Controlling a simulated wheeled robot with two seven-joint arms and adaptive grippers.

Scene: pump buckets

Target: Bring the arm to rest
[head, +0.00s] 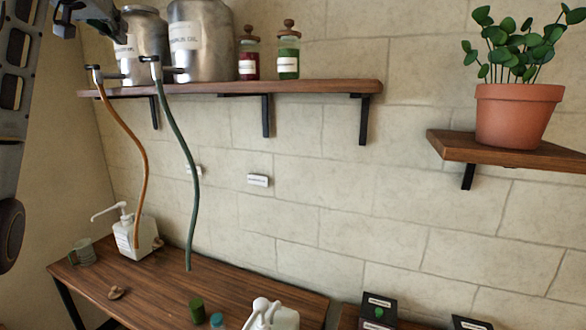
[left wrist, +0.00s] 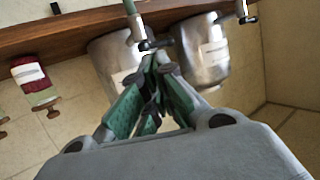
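My left gripper (head: 78,12) is at the top left of the head view, partly cut off by the frame edge. In the left wrist view its green-padded fingers (left wrist: 155,62) come together at the tips, with nothing seen between them. Beyond the tips is the tap (left wrist: 138,30) with the green hose. In the head view that tap (head: 154,62) is on the upper shelf, with its green hose (head: 178,125) hanging down. The orange hose (head: 130,130) hangs from the other tap (head: 97,72). My right gripper is not in view.
Two metal canisters (head: 202,42) (head: 145,40) and two small jars (head: 249,55) (head: 288,57) stand on the shelf (head: 320,88). A potted plant (head: 518,115) is on the right shelf. White pump bottles (head: 130,235) (head: 275,318) and a mug (head: 82,252) stand on the lower table (head: 160,290).

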